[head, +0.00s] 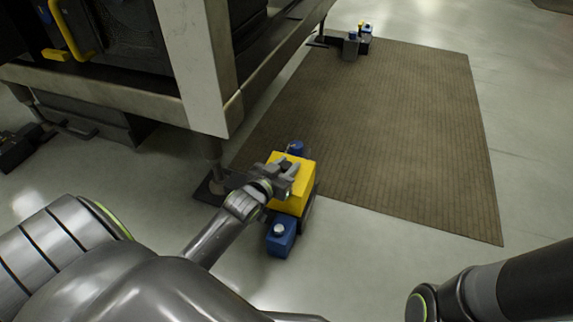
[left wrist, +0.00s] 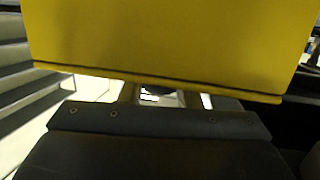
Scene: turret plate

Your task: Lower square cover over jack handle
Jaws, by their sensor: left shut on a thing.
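The yellow square cover (head: 304,181) is over a dark and blue jack unit beside the foot of the machine's leg. My left gripper (head: 287,172) is shut on the cover at its top. In the left wrist view the cover (left wrist: 165,40) fills the upper part, with its lower edge just above a dark part with screws. A blue block (head: 281,236) with a pale round knob shows in front of the cover, and another blue part (head: 297,147) shows behind it. The jack handle is hidden, so I cannot tell how far the cover sits over it. My right gripper is out of view.
The large machine frame (head: 196,60) stands close on the left, its leg on a dark foot plate (head: 208,190). A brown ribbed mat (head: 385,130) lies behind and to the right. A similar blue jack unit (head: 352,46) stands at the far end. The floor on the right is clear.

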